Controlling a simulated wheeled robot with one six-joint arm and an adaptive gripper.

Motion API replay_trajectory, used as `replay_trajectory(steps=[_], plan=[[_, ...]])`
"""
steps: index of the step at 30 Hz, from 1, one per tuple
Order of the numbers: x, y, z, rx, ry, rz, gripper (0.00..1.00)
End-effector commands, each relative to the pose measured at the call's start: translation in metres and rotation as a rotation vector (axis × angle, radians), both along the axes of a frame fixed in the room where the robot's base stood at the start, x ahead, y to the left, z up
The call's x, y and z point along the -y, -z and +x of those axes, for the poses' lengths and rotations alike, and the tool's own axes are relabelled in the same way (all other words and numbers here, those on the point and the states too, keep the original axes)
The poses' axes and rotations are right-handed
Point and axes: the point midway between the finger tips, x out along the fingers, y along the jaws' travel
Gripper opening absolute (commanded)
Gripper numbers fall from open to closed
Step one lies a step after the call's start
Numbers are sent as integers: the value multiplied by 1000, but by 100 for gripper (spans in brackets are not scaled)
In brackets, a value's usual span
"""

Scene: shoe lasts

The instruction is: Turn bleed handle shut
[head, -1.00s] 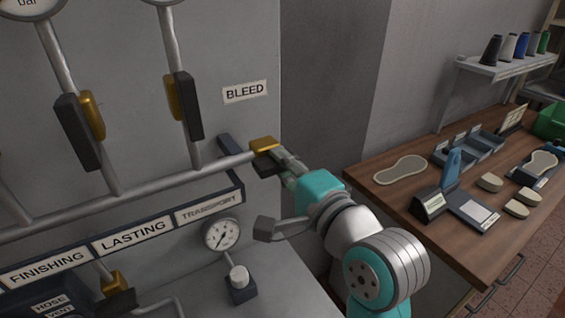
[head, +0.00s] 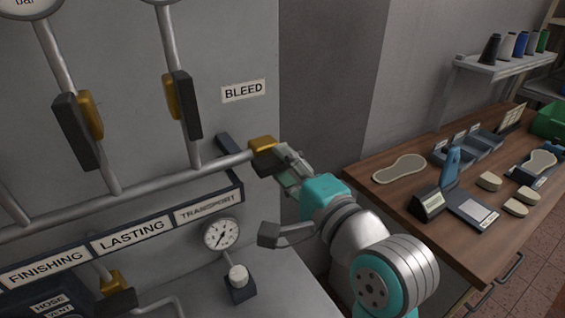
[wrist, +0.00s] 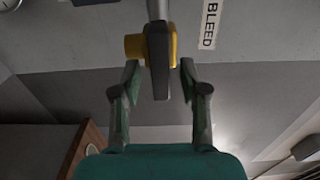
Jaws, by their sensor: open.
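The bleed valve has a brass body (head: 262,143) at the right end of the horizontal pipe, below the BLEED label (head: 244,91). Its dark grey handle (head: 262,164) is partly hidden by my gripper (head: 286,170) in the head view. In the wrist view the handle (wrist: 159,62) lies in line with the pipe, with the brass body (wrist: 134,46) behind it. My gripper (wrist: 160,72) is open there. Its fingers stand on either side of the handle's near end, with a visible gap on each side.
Two more dark-handled valves (head: 77,132) (head: 186,105) sit on pipes to the left. A small gauge (head: 220,234) and a white-topped knob (head: 239,277) are below. A wooden bench (head: 405,207) with lasts and tools stands to the right.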

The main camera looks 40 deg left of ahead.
Motion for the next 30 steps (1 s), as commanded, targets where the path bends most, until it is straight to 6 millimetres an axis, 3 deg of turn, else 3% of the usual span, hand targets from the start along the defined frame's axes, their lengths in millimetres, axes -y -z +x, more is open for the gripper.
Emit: replay_trajectory(steps=[15, 21, 30], plan=[[86, 0, -34, 0, 4, 0, 44], [99, 1, -40, -1, 2, -1, 44], [100, 0, -41, 0, 1, -1, 44]])
